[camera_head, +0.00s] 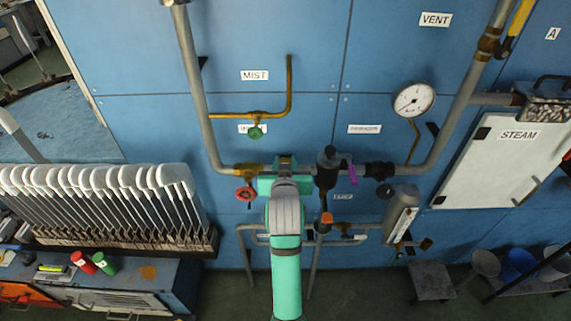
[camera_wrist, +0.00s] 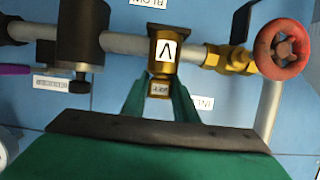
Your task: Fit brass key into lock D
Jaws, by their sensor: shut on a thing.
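In the wrist view a short brass piece (camera_wrist: 160,87) with a small label sits between the fingertips of my gripper (camera_wrist: 159,80). It looks like the brass key, and my gripper is shut on it. Directly beyond it is a brass body (camera_wrist: 165,65) on the grey pipe, with a white tag bearing a V-like mark. I cannot tell whether the two touch or are joined. No label D is readable, so I cannot tell whether this body is lock D. In the head view my gripper (camera_head: 286,176) is at the horizontal pipe and my arm hides the held piece.
A red handwheel (camera_wrist: 281,48) on a brass valve is close on the right in the wrist view; it also shows in the head view (camera_head: 245,193). A dark cylinder (camera_wrist: 79,38) is on the left. A purple lever (camera_head: 351,174) and a gauge (camera_head: 413,99) are to the right.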

